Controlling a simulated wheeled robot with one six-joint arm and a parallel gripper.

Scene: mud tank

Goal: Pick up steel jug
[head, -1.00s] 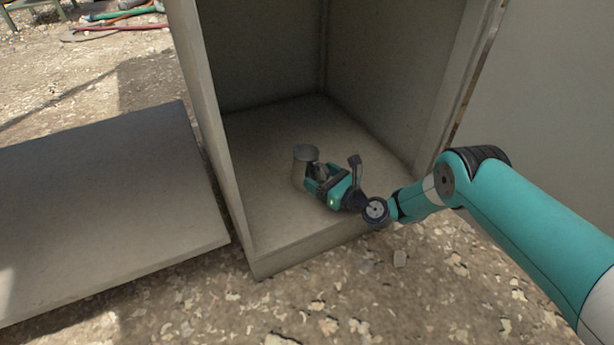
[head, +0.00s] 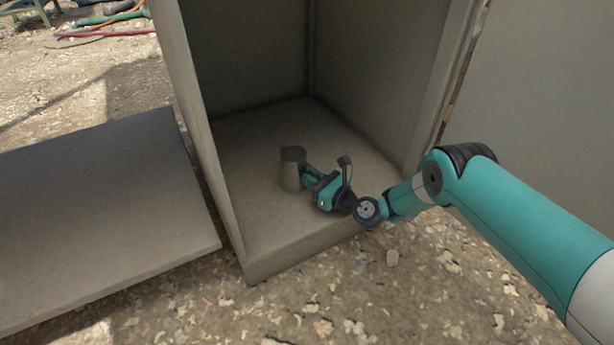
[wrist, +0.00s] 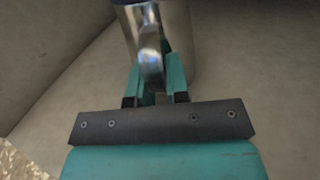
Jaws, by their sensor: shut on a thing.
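The steel jug (head: 292,170) is a grey metal vessel standing upright on the floor of an open cabinet in the head view. In the wrist view the jug (wrist: 178,28) is shiny, with its handle (wrist: 151,50) facing me and its top cut off by the frame edge. My gripper (head: 307,174) reaches in from the right, low beside the jug. In the wrist view my gripper (wrist: 157,80) has its teal fingers on either side of the lower handle, shut on it. The exact contact on the handle is partly hidden by the fingers.
The cabinet (head: 228,190) has side walls close on the left and right and a raised front edge. A flat grey panel (head: 95,205) lies to its left. Stony ground (head: 400,290) is in front. Coloured hoses (head: 105,25) lie far back left.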

